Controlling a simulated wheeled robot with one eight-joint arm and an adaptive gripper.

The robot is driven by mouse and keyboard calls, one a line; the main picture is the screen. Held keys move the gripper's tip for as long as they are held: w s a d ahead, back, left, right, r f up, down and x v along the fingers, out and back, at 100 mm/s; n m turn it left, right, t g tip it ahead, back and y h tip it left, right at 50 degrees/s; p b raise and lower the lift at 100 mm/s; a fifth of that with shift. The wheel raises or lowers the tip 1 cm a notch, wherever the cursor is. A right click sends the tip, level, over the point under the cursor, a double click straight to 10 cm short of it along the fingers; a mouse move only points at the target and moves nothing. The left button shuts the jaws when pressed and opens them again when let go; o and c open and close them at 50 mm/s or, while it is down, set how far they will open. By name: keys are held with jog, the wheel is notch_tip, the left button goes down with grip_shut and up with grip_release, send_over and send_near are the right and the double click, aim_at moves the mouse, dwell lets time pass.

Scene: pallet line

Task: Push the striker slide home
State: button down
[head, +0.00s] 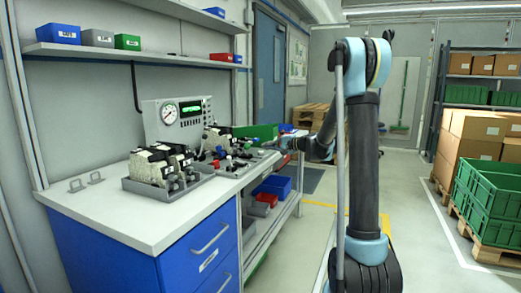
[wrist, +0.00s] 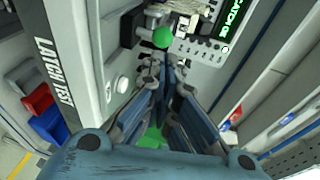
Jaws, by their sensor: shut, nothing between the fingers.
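A green round knob (wrist: 163,38) shows near the top middle of the wrist view, beside a black block with a metal rod. It looks like part of the striker slide, though the slide itself is mostly hidden. My gripper (wrist: 163,64) is shut and empty, its fingertips just below the knob in the picture; I cannot tell whether they touch it. A grey panel marked LATCH TEST (wrist: 55,75) lies left of the fingers. A display with green letters (wrist: 234,18) is at the top right. In the head view, my gripper (head: 272,147) is small at the bench's right end.
The white workbench (head: 110,210) holds a grey tray with several mechanisms (head: 160,170) and a gauge box (head: 178,118). Blue and red bins (head: 272,187) sit below its right end. Boxes and green crates (head: 490,200) stand at the right. The floor between is clear.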

jog(key=v, duration=0.5)
jog(key=shift+d, duration=0.1)
dwell(0.5)
